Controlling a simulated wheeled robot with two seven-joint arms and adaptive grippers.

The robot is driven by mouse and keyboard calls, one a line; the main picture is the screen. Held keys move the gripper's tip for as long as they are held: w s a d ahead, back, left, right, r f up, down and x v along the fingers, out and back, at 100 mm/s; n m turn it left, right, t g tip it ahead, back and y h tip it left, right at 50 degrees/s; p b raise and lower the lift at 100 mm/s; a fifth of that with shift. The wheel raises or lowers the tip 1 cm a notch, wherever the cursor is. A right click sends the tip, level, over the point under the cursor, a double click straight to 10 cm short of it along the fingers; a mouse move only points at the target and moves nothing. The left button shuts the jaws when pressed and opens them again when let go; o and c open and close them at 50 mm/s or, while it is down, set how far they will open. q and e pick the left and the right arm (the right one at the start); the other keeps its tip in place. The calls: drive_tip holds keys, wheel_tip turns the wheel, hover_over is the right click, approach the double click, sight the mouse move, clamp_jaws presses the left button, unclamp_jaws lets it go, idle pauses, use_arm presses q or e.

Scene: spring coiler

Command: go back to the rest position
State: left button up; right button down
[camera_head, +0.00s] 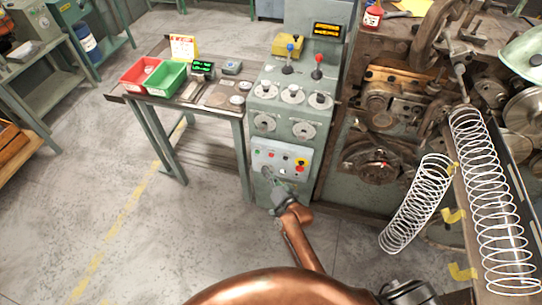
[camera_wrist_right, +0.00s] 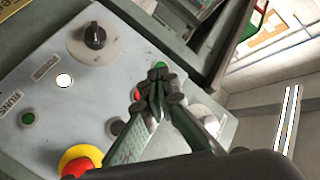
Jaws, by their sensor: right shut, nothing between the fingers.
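My right gripper (camera_head: 269,178) is in front of the lower part of the light grey control panel (camera_head: 262,163) on the green machine cabinet. Its copper arm reaches up from the bottom of the head view. In the right wrist view the gripper's fingers (camera_wrist_right: 157,92) are together and empty, over the panel (camera_wrist_right: 65,115) beside a green button (camera_wrist_right: 160,65) and a red button (camera_wrist_right: 136,94). I cannot tell whether the fingertips touch the panel. My left gripper is not seen.
A red stop knob (camera_wrist_right: 78,165) on yellow and a black selector (camera_wrist_right: 95,37) stick out from the panel. A side table (camera_head: 215,110) with red (camera_head: 138,75) and green (camera_head: 165,80) bins stands left. Coiling machinery and wire springs (camera_head: 417,205) fill the right.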

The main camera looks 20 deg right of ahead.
idle(0.6)
drive_tip(key=s+d+f+n+g+h, duration=0.1)
drive_tip(key=s+d+f+g, duration=0.15)
drive_tip(key=s+f, duration=0.7)
drive_tip(key=s+d+f+n+g, duration=0.1)
drive_tip(key=s+f+g, duration=0.35)
drive_tip(key=f, duration=0.85)
drive_tip(key=s+d+f+n+g+h, duration=0.1)
drive_tip(key=s+d+f, duration=0.1)
drive_tip(key=s+f, duration=0.85)
drive_tip(key=s+d+f+n+g, duration=0.1)
drive_tip(key=s+f, duration=0.4)
drive_tip(key=s, duration=0.9)
drive_tip(key=s+d+f+n+g+h, duration=0.1)
drive_tip(key=s+d+f+g, duration=0.3)
drive_tip(key=s, duration=1)
drive_tip(key=s+d+f+n+g, duration=0.1)
drive_tip(key=s+d+f, duration=0.3)
drive_tip(key=s+f, duration=0.4)
drive_tip(key=s+g, duration=0.1)
drive_tip(key=s, duration=0.5)
drive_tip(key=shift+s+n+g, duration=0.2)
drive_tip(key=shift+n+g, duration=0.1)
drive_tip(key=c, duration=2.6)
unclamp_jaws()
